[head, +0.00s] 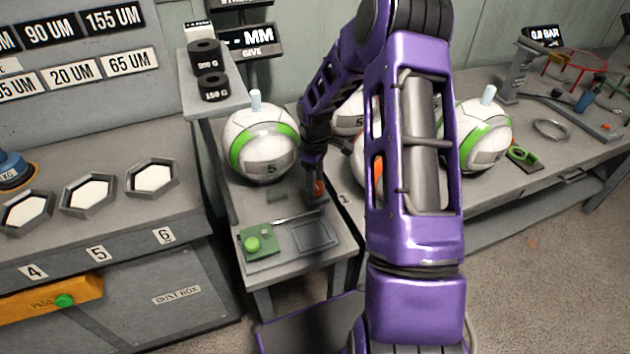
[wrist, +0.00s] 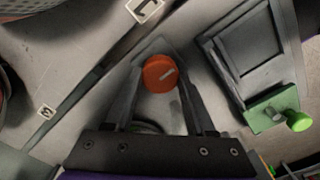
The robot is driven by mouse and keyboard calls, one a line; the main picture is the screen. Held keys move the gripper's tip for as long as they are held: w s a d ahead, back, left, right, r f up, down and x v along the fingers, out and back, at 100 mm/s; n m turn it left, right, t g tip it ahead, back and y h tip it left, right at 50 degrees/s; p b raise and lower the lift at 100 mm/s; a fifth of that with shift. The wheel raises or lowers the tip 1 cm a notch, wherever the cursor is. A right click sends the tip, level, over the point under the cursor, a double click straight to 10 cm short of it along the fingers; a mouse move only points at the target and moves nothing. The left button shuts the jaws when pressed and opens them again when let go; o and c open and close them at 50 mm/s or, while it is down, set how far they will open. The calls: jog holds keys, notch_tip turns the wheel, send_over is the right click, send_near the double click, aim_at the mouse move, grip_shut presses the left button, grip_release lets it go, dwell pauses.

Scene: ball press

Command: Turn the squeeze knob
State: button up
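An orange-red round knob (wrist: 160,73) with a pale mark on its top is at the middle of the wrist view. In the head view only part of the orange knob (head: 319,187) shows beside my gripper, on the narrow grey bench. My gripper (wrist: 161,80) points down at the bench, with one finger on each side of the knob. The fingers stand apart, with their tips close to the knob's sides. I cannot tell whether they touch it. My wrist hides part of the knob's surroundings in the head view.
A green pad with a round green button (head: 252,244) and a dark rectangular frame (head: 315,235) lie in front on the bench. A green-striped ball (head: 262,144) stands behind, left of my gripper. More balls stand right, partly hidden by my arm. A shelf with black weights (head: 211,87) overhangs the left.

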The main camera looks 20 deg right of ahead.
grip_shut()
jog(key=shift+m, duration=0.4)
jog(key=m, duration=0.2)
jog(key=shift+m+b, duration=0.4)
jog(key=m, duration=0.3)
jog(key=shift+m+b, duration=0.35)
jog(key=shift+m, duration=0.05)
jog(key=m, duration=0.6)
jog(key=shift+m, duration=0.3)
jog(key=o, duration=0.8)
grip_release()
